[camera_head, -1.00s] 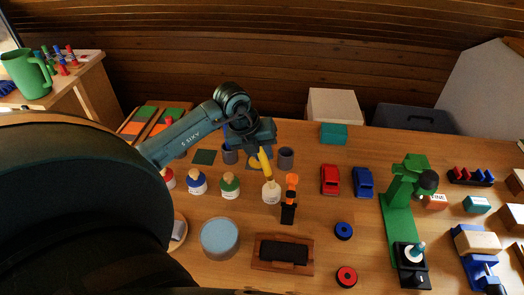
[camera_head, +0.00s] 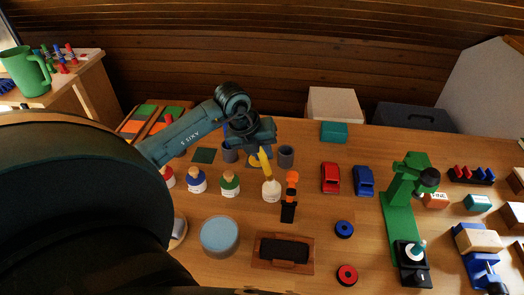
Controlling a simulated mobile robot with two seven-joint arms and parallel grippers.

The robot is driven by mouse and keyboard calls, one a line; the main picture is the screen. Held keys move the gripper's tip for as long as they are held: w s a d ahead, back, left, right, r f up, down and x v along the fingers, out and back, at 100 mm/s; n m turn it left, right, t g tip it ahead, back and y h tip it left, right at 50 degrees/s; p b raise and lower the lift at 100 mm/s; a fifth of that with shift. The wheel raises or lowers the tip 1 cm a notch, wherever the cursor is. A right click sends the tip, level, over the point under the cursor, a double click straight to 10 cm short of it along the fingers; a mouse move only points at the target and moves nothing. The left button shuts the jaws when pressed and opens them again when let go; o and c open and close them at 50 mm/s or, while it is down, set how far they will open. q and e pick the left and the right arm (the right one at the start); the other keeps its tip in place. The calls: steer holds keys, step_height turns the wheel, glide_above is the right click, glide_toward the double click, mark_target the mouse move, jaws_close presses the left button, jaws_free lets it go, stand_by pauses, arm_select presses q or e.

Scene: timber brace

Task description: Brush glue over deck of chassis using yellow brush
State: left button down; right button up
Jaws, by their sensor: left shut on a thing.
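My left gripper (camera_head: 256,143) is shut on the yellow brush (camera_head: 264,160), whose handle slants down from the jaws. The brush's lower end meets the mouth of a pale glue bottle (camera_head: 271,191); I cannot tell whether the bristles are inside it. A dark flat block (camera_head: 284,250) lies in a brown wooden holder at the front; I cannot tell whether it is the chassis. A red car body (camera_head: 330,178) and a blue one (camera_head: 363,181) stand to the right of the bottle. My right gripper is not in view.
Bottles with green (camera_head: 230,185), blue (camera_head: 196,182) and red tops stand left of the brush. An orange and black tool (camera_head: 289,195) is close on its right. A round blue-topped tub (camera_head: 220,237) stands in front. A green press (camera_head: 400,215) rises at right.

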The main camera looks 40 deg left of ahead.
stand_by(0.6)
arm_select(q)
steer(key=shift+r, duration=0.2)
steer(key=shift+r+p, duration=2.6)
steer(key=shift+r, duration=0.7)
